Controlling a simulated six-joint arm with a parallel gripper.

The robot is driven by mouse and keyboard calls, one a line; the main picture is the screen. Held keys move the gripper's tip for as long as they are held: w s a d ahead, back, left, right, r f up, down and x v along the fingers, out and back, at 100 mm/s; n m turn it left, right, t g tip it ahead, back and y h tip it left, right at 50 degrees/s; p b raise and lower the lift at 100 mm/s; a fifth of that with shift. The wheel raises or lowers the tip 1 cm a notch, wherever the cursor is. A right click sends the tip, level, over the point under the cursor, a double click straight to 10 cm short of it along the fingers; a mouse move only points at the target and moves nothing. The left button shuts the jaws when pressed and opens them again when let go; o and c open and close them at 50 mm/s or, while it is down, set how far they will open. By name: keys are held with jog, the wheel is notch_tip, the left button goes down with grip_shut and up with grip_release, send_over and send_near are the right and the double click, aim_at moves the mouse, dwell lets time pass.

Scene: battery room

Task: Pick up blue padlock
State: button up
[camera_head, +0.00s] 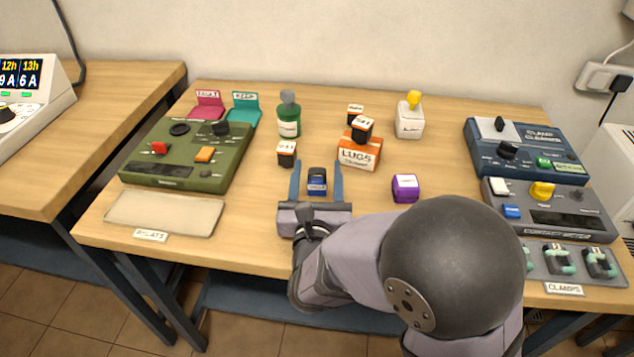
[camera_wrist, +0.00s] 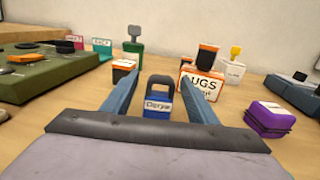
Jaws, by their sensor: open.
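The blue padlock (camera_head: 317,181) stands upright on the table, with a dark shackle on top and a white label on its front. It also shows in the wrist view (camera_wrist: 158,104), centred ahead of the palm. My gripper (camera_head: 316,168) is open, with one blue finger on each side of the padlock. In the wrist view my gripper (camera_wrist: 160,90) shows a gap between each finger and the padlock. I cannot tell how far the fingertips are above the table.
An orange LUGS box (camera_head: 359,155) with a small black-and-orange block on top stands behind right. Another such block (camera_head: 287,153) is behind left. A purple block (camera_head: 405,188) lies to the right. A green device (camera_head: 187,151) is left. Bare table lies between the padlock and the purple block.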

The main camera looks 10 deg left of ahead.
jog(key=shift+w+a, duration=0.15)
jog(key=shift+w, duration=1.3)
jog(key=c, duration=1.2)
jog(key=shift+r, duration=0.2)
notch_tip(320, 180, up, 28)
jog(key=p, duration=0.5)
jog(key=shift+f+p, duration=0.2)
jog(key=shift+p, duration=0.1)
